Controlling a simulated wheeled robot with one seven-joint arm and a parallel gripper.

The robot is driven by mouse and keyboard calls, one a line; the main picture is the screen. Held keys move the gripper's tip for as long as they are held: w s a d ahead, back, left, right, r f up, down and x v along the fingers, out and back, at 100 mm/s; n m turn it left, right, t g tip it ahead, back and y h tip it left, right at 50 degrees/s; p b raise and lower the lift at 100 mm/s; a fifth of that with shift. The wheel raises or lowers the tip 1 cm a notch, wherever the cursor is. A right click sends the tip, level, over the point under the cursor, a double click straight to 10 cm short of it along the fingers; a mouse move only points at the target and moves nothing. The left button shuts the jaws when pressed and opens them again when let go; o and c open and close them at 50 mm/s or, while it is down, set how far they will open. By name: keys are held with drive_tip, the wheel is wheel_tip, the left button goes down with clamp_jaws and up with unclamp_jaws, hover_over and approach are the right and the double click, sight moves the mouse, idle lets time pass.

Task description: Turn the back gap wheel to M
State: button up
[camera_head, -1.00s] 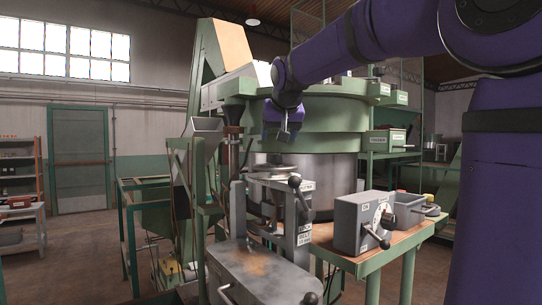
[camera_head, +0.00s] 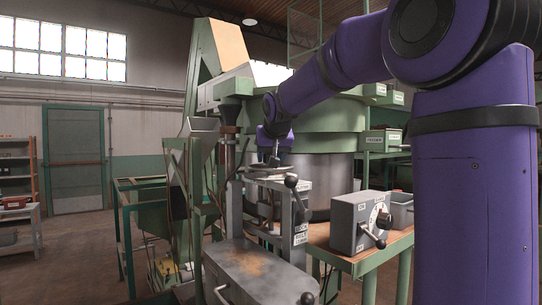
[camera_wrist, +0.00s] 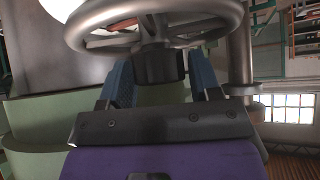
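A grey metal handwheel (camera_head: 268,171) lies flat on top of the grey post assembly in the middle of the head view. In the wrist view the handwheel (camera_wrist: 152,12) fills the top, with its spokes and rim close to me. My gripper (camera_head: 275,148) is just above the wheel, pointing down. In the wrist view my gripper (camera_wrist: 161,72) has its two blue fingers spread apart, with the wheel's dark hub showing between them. I cannot tell whether the fingers touch the wheel. No M mark is readable on the wheel.
A grey control box (camera_head: 359,222) with a dial and black lever stands on the wooden-topped bench at right. A grey metal housing (camera_head: 262,272) is in front. A green hopper machine (camera_head: 325,112) stands behind.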

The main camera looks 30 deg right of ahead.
drive_tip(key=c, duration=0.6)
drive_tip(key=shift+o, duration=0.2)
drive_tip(key=shift+m, duration=0.4)
drive_tip(key=m+g+h, duration=0.1)
drive_tip(key=m+h, duration=0.1)
drive_tip(key=m, duration=0.1)
drive_tip(key=m+g+h, duration=0.2)
drive_tip(key=m, duration=0.1)
drive_tip(key=shift+w+a, duration=0.1)
drive_tip(key=m+g+h, duration=0.1)
drive_tip(key=m+g, duration=0.3)
drive_tip(key=m, duration=0.1)
drive_tip(key=shift+m, duration=0.3)
drive_tip(key=shift+g, duration=0.4)
drive_tip(key=o, duration=0.9)
